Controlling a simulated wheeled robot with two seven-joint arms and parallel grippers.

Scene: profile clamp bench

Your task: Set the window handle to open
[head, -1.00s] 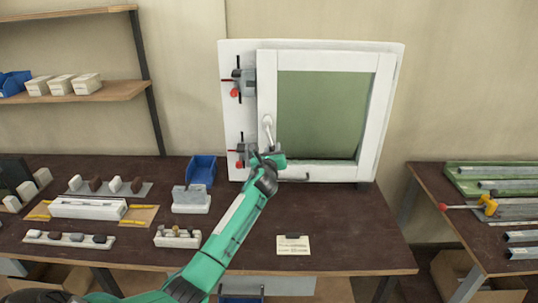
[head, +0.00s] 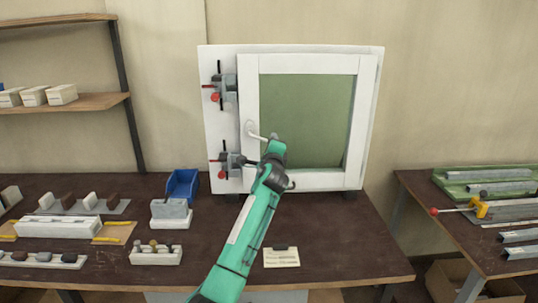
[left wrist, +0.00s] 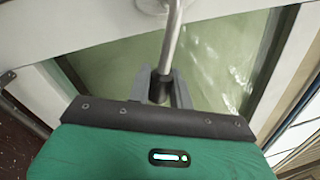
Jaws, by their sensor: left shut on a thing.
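The white window (head: 305,182) stands upright at the back of the bench with a green pane. Its silver handle (head: 257,134) sits on the left frame member, and its lever points right and slightly downward. In the left wrist view the handle lever (left wrist: 174,35) runs down between the two fingers. My left gripper (head: 273,143) is shut on the lever's free end, in front of the pane. It shows close up in the left wrist view (left wrist: 161,88). The fingertips are partly hidden by my arm in the head view. My right gripper is not in view.
Two clamps with red knobs (head: 216,97) are on the window's left side. A blue bin (head: 183,184), blocks and trays stand on the left of the bench. A note card (head: 281,258) lies at the front. The bench's right part is clear.

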